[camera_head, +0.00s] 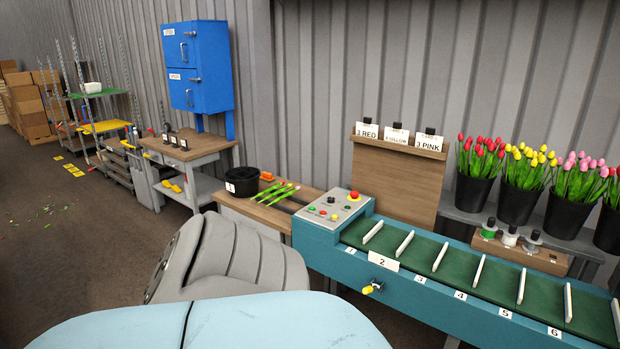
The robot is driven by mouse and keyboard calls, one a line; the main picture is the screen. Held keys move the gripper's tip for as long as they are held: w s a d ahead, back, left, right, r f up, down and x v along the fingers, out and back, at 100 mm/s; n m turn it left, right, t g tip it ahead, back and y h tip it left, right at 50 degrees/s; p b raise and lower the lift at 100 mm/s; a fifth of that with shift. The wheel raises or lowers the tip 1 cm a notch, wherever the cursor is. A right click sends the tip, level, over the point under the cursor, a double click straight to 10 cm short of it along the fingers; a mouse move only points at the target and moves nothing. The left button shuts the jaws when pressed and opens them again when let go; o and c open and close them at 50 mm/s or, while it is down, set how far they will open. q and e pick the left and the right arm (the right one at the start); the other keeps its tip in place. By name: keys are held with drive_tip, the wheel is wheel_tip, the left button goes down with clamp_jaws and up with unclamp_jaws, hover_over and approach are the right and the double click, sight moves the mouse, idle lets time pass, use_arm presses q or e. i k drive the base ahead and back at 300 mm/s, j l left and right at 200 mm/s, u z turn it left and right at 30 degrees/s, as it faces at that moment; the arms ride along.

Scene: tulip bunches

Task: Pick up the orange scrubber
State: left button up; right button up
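A small orange object (267,176), which looks like the orange scrubber, lies on the wooden table (240,206) just right of a black bucket (242,181). It is too small to make out in detail. Several tulips (275,192) with green stems lie on the same table in front of it. Neither of my grippers is in view. Large grey and light blue parts, apparently my own arm, fill the lower left and lower middle and hide the near side of the table.
A teal conveyor (440,290) with a control box (333,207) runs right of the table. Buckets of tulips (482,165) stand behind it. A workbench (187,152) and a blue cabinet (196,65) stand behind left. Floor (70,240) at left is mostly open, with scattered bits.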

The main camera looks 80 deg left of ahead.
sight(266, 177)
drive_tip(key=u, duration=2.85)
drive_tip(key=z, duration=1.8)
drive_tip(key=u, duration=1.8)
drive_tip(key=i+u, duration=0.35)
drive_tip(key=i, duration=0.55)
